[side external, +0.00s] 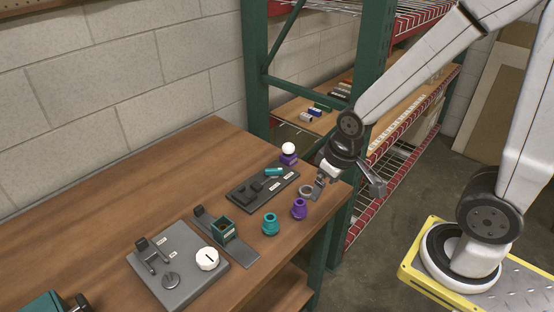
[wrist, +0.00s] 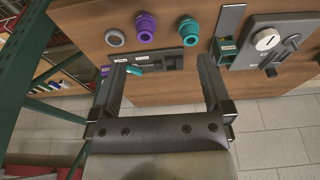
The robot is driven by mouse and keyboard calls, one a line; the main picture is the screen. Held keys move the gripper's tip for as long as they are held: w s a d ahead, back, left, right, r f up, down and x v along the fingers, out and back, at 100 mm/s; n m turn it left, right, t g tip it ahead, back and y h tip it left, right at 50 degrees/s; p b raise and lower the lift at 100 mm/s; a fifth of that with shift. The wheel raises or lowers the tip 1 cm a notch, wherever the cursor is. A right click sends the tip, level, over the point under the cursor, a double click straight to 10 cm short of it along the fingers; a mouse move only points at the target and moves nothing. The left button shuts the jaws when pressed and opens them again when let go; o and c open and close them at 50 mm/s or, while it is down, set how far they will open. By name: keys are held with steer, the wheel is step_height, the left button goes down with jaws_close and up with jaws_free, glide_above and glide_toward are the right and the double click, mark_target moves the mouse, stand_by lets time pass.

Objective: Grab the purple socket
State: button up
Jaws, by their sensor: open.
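The purple socket (side external: 299,209) stands upright on the wooden table near its front edge, just right of a similar teal socket (side external: 270,224). In the wrist view the purple socket (wrist: 145,26) is near the top, left of the teal socket (wrist: 188,31), beyond my fingertips. My gripper (side external: 321,184) is over the table's right end, behind and to the right of the purple socket and apart from it. In the wrist view my gripper (wrist: 161,62) has its two fingers spread wide, with nothing held between them.
A grey ring (side external: 306,191) lies close behind the purple socket. A dark tray (side external: 262,186) holds a teal-handled tool. A purple block with a white ball (side external: 288,155) stands behind. A teal box (side external: 222,230) and grey fixture plate (side external: 180,268) are left. A green rack post (side external: 355,120) rises beside the table.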

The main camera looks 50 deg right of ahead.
steer(key=shift+r, duration=0.1)
step_height(320, 180, up, 5)
steer(key=n+t+y, duration=0.7)
steer(key=t+y, duration=0.1)
glide_above(305, 210)
steer(key=s+d, duration=0.3)
steer(key=s, duration=0.1)
step_height(305, 210, down, 21)
steer(key=shift+s+d+f, duration=0.1)
steer(key=shift+d+f, duration=0.05)
steer(key=shift+x, duration=1.3)
stand_by(0.4)
